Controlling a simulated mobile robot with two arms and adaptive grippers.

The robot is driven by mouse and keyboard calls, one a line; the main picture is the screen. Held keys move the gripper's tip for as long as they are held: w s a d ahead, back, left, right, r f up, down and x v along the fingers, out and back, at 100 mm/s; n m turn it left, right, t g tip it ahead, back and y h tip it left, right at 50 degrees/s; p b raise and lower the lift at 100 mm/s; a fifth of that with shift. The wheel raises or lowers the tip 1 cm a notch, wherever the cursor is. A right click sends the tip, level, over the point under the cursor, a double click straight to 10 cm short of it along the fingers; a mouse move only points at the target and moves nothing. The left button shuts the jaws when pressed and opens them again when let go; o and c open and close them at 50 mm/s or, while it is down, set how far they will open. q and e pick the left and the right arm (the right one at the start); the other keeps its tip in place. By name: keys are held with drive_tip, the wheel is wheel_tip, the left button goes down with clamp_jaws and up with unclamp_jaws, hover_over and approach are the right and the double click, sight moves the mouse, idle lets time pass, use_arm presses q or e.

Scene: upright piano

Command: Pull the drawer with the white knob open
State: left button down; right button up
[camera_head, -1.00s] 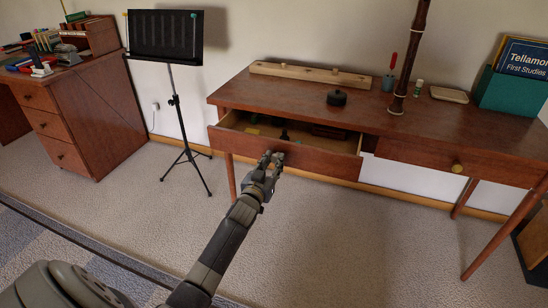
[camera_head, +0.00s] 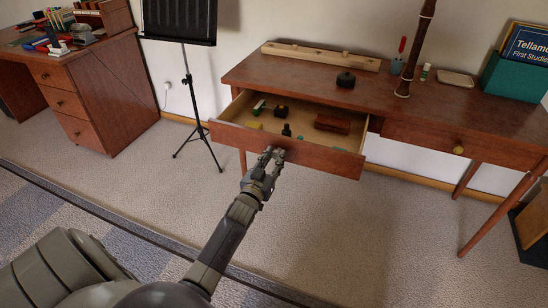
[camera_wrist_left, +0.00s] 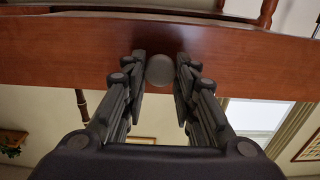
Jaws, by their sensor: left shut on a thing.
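The desk's left drawer (camera_head: 325,158) stands well open toward me, with its inside showing. My left gripper (camera_head: 270,154) is at the middle of its front and is shut on its knob. In the left wrist view the round, pale grey knob (camera_wrist_left: 159,69) sits between the two fingers (camera_wrist_left: 160,82), against the reddish-brown drawer front (camera_wrist_left: 70,62). In the head view the gripper hides the knob. The right drawer (camera_head: 415,138) is closed and has a brass-coloured knob (camera_head: 458,150). My right gripper is not in view.
Small items and a brown box (camera_head: 332,124) lie in the open drawer. The desktop (camera_head: 300,82) holds a wooden bar, a dark round object and a teal box (camera_head: 515,75). A music stand (camera_head: 188,80) stands left of the desk. The carpet before the drawer is clear.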

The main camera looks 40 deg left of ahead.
use_arm(q)
drive_tip(key=c, duration=1.3)
unclamp_jaws()
drive_tip(key=shift+s, duration=0.1)
drive_tip(key=shift+s+d, duration=0.1)
drive_tip(key=shift+s, duration=0.2)
drive_tip(key=v, duration=1.1)
drive_tip(key=shift+s, duration=0.1)
